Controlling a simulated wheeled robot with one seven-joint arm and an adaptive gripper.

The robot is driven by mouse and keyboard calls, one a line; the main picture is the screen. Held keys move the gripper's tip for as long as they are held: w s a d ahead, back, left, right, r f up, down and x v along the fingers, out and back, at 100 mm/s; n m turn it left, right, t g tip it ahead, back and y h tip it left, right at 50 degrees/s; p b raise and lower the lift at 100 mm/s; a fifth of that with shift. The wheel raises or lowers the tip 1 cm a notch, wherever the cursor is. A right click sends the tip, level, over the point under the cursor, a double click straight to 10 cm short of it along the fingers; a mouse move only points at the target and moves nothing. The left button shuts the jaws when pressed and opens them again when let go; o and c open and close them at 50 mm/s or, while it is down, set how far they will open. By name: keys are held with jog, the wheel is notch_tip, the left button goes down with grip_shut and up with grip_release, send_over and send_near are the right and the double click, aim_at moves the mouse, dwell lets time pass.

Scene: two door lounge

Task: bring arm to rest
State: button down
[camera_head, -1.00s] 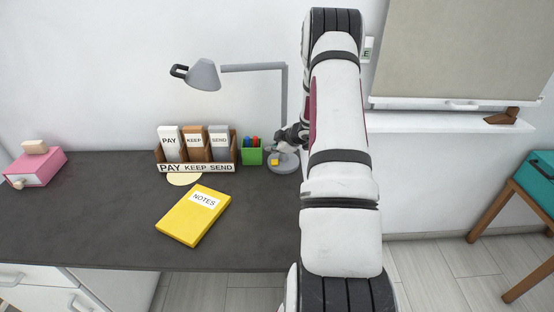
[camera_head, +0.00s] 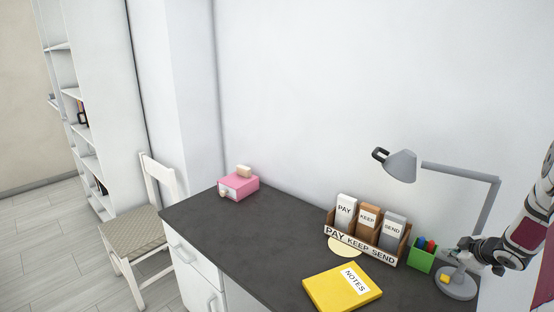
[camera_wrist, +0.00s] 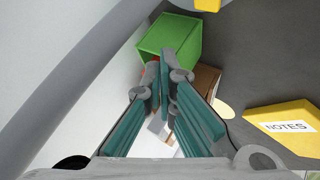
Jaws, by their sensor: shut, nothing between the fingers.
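My arm comes in from the right edge of the head view. My gripper (camera_head: 468,245) is at the right end of the desk, close to the lamp's stem and above its base; whether it touches the lamp cannot be told. In the wrist view the gripper's fingers (camera_wrist: 164,80) are together with nothing held. The green pen cup (camera_wrist: 168,38) shows just beyond the fingertips; in the head view the same pen cup (camera_head: 422,256) stands left of the gripper.
The dark desk (camera_head: 240,230) holds a grey lamp (camera_head: 400,166), a PAY KEEP SEND letter rack (camera_head: 362,247), a yellow notebook (camera_head: 335,290) and a pink box (camera_head: 238,187). A chair (camera_head: 135,232) and shelves (camera_head: 82,130) are left. The desk's left-middle is clear.

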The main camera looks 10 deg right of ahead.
jog(key=w+a+r+m+h, duration=0.1)
jog(key=w+a+r+h, duration=0.2)
jog(key=r, duration=0.9)
jog(key=s+a+r+m+g, duration=0.1)
jog(key=s+a+r+m, duration=0.15)
jog(key=a+r, duration=0.6)
jog(key=s+a+r+m+g, duration=0.15)
jog(key=s+a+r, duration=0.25)
jog(key=a+r, duration=0.45)
jog(key=s+a+r+m+g+y, duration=0.1)
jog(key=s+a+y, duration=0.3)
jog(key=s+a, duration=2.1)
jog(key=shift+s+r+m, duration=0.4)
jog(key=shift+s+m, duration=0.05)
jog(key=shift+m, duration=0.15)
